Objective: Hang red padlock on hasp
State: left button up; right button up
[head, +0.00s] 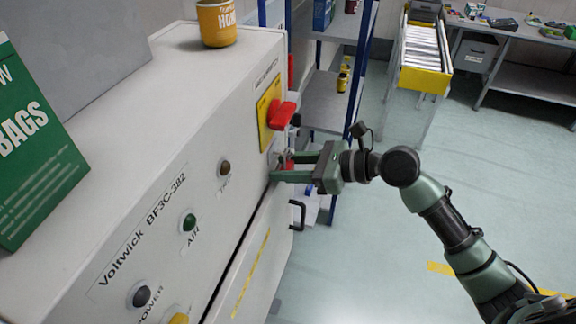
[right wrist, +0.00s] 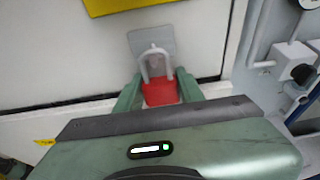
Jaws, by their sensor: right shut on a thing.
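The red padlock (right wrist: 161,93) is between the fingers of my right gripper (right wrist: 159,88), with its grey shackle pointing up toward the cabinet front. The hasp (right wrist: 152,41) is a grey metal plate on the cabinet, just beyond the shackle. The shackle overlaps the lower part of the plate in the right wrist view; I cannot tell whether it passes through the hasp. In the head view, my right gripper (head: 283,167) is at the cabinet's right part, and the padlock (head: 289,164) is partly hidden by the fingers. My left gripper is out of view.
A yellow can (head: 216,24) and a green box (head: 30,150) stand on top. Blue-framed shelving (head: 335,100) stands close behind the gripper.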

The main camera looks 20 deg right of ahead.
jog(key=o, duration=1.3)
jog(key=shift+f, duration=0.1)
jog(key=shift+o, duration=0.2)
